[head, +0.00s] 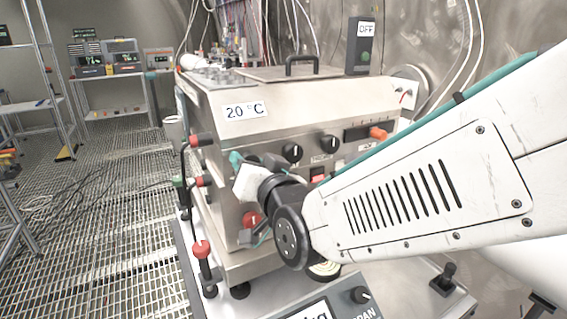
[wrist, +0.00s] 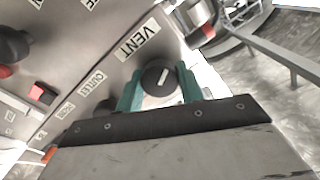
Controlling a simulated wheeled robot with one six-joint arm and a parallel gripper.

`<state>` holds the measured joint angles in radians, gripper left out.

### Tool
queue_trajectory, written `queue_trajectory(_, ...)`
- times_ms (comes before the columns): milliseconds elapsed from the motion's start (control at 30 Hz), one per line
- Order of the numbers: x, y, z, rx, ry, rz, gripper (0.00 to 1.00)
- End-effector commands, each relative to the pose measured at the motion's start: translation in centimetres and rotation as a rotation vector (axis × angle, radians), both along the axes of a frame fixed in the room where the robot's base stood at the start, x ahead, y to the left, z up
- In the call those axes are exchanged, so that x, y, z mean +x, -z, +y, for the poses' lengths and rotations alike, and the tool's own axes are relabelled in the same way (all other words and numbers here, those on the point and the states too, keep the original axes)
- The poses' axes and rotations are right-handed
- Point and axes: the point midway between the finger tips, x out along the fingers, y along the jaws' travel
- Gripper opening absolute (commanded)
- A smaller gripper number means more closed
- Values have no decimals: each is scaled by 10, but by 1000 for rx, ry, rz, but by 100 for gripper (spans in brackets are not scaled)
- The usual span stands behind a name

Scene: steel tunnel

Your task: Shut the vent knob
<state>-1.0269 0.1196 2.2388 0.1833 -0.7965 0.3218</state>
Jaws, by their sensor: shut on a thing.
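The vent knob (wrist: 152,83) is a round black knob with a white pointer line, beside the VENT label (wrist: 137,39) on the steel panel. My gripper (wrist: 160,74) has its two teal fingers on either side of the knob, shut on it. The pointer line lies slanted across the picture in the wrist view. In the head view my gripper (head: 238,160) is at the left part of the steel machine's (head: 225,120) front, and the vent knob is hidden behind my gripper and wrist.
Two other black knobs (head: 292,153) and a red switch (head: 317,174) sit right of my gripper on the machine's front. Red-capped fittings (head: 203,140) stick out at its left side. A black knob (head: 361,294) is on a panel in front. Grated floor lies left.

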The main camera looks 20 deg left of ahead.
Motion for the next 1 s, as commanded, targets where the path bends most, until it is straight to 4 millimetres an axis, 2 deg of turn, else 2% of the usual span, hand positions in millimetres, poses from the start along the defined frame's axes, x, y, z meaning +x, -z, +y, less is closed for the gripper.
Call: queue_trajectory(1000,0,3,-1,599,0,755,15)
